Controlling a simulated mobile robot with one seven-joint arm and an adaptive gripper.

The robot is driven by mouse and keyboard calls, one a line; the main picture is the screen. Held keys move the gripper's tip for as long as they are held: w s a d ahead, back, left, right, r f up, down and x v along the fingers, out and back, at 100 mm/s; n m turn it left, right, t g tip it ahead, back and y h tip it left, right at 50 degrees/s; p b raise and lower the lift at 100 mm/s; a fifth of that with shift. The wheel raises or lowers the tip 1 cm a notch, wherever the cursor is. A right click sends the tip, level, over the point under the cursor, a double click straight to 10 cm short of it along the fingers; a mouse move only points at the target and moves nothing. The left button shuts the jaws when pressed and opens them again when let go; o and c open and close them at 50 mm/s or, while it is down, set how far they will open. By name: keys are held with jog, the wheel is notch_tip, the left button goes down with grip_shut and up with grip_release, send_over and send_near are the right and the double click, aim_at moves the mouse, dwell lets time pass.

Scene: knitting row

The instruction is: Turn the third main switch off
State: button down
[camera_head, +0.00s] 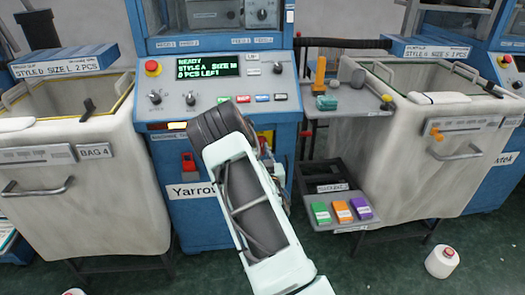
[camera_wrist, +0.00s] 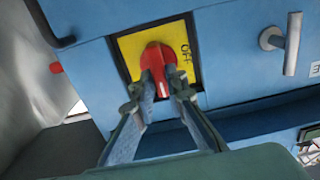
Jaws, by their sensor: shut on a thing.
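In the wrist view, a red rotary knob (camera_wrist: 153,60) sits on a yellow plate (camera_wrist: 128,45) on a blue machine front. The word OFF stands on the plate at the knob's right, turned on its side. A white mark on the knob points down in the picture, not at OFF. My gripper (camera_wrist: 162,92) is shut on the knob, with one finger on each side. In the head view, my arm reaches to the front of the middle blue machine (camera_head: 180,218) and hides my gripper and most of the switch.
The middle machine's panel has a green-lettered display (camera_head: 208,67) and a red button (camera_head: 152,67). White bins stand on the left (camera_head: 110,205) and right (camera_head: 405,185). A small shelf (camera_head: 340,226) holds coloured blocks. A metal handle (camera_wrist: 293,45) stands right of the switch.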

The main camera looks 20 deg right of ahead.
jog(key=shift+f+n+b, duration=0.1)
jog(key=shift+n+b, duration=0.2)
jog(key=shift+b, duration=0.05)
jog(key=n+b, duration=0.2)
jog(key=n, duration=0.1)
jog(key=shift+a+f+b, duration=0.1)
jog(key=shift+a+b, duration=0.05)
jog(key=shift+b, duration=0.15)
jog(key=shift+w+a+f+n+b, duration=0.1)
jog(key=shift+n+b, duration=1.75)
jog(key=shift+n, duration=1.7)
jog(key=shift+a+f+n+b, duration=0.1)
jog(key=shift+n+b, duration=1.7)
jog(key=shift+n, duration=1.75)
jog(key=c, duration=1.9)
grip_release()
jog(key=shift+c, duration=0.2)
